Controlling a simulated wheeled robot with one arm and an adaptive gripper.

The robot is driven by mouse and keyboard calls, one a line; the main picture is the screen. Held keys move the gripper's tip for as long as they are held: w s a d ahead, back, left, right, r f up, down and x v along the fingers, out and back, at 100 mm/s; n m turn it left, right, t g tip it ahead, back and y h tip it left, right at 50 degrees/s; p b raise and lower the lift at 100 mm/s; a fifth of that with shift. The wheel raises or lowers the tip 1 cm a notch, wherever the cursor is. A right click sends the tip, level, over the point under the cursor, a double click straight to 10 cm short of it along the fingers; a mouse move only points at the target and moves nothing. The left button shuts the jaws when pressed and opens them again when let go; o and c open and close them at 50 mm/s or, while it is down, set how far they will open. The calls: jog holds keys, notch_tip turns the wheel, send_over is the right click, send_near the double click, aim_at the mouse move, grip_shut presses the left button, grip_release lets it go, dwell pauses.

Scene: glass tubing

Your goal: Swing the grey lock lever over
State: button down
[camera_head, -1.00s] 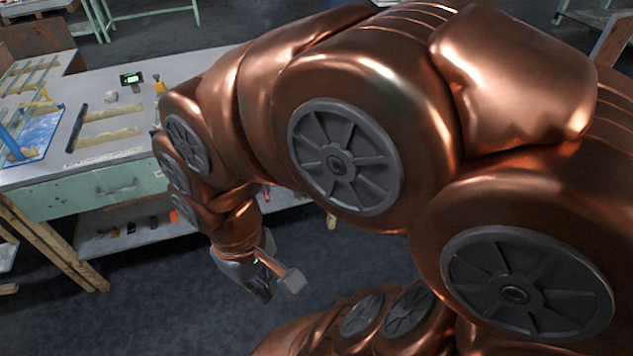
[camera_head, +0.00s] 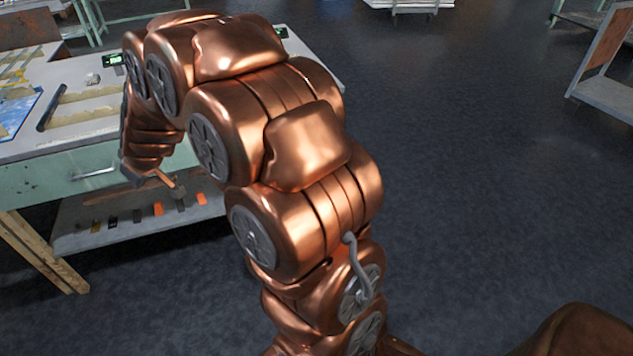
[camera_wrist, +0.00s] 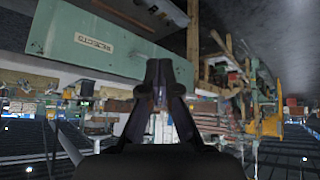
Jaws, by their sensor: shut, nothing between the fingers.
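In the wrist view my gripper (camera_wrist: 160,75) is shut, its two dark fingertips together with nothing between them. In the head view my arm reaches left to the bench, and the gripper end hangs low by the pale green drawer front (camera_head: 45,190), mostly hidden behind the wrist. The drawer front also shows in the wrist view (camera_wrist: 140,57), turned, with a white label (camera_wrist: 94,42). I cannot make out the grey lock lever for certain in either view. My fingers appear apart from the bench.
The worktop (camera_head: 75,73) holds a black rod (camera_head: 48,108), a blue sheet (camera_head: 12,115) and a small display (camera_head: 113,60). A metal handle (camera_head: 95,172) is on the drawer. A lower shelf (camera_head: 140,228) carries several small orange and black pieces. The floor (camera_head: 480,190) at right is open.

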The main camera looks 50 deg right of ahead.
jog(key=w+d+f+t+h+b, duration=0.25)
jog(key=w+d+f+b, duration=0.35)
jog(key=w+d+f, duration=0.5)
jog(key=d+f+m+g+h+b, duration=0.1)
jog(key=d+f+h+b, duration=0.2)
jog(key=d+f, duration=0.35)
jog(key=d+f+h+b, duration=0.2)
jog(key=d+f+h, duration=0.1)
jog(key=d, duration=0.6)
jog(key=d+f+m+g+h+b, duration=0.1)
jog(key=d+f+h+b, duration=0.25)
jog(key=d, duration=0.35)
jog(key=s+d+f+g+h+b, duration=0.6)
jog(key=s+d+f+g+b, duration=0.1)
jog(key=s+d+f, duration=0.8)
jog(key=shift+s+d+f+m+g+h, duration=0.35)
jog(key=shift+d+f+g, duration=0.3)
jog(key=shift+d, duration=0.25)
jog(key=shift+d+b, duration=0.1)
jog(key=shift+b, duration=0.2)
jog(key=s+d+b, duration=0.2)
jog(key=d+b, duration=0.3)
jog(key=d, duration=0.7)
jog(key=shift+s+d, duration=0.3)
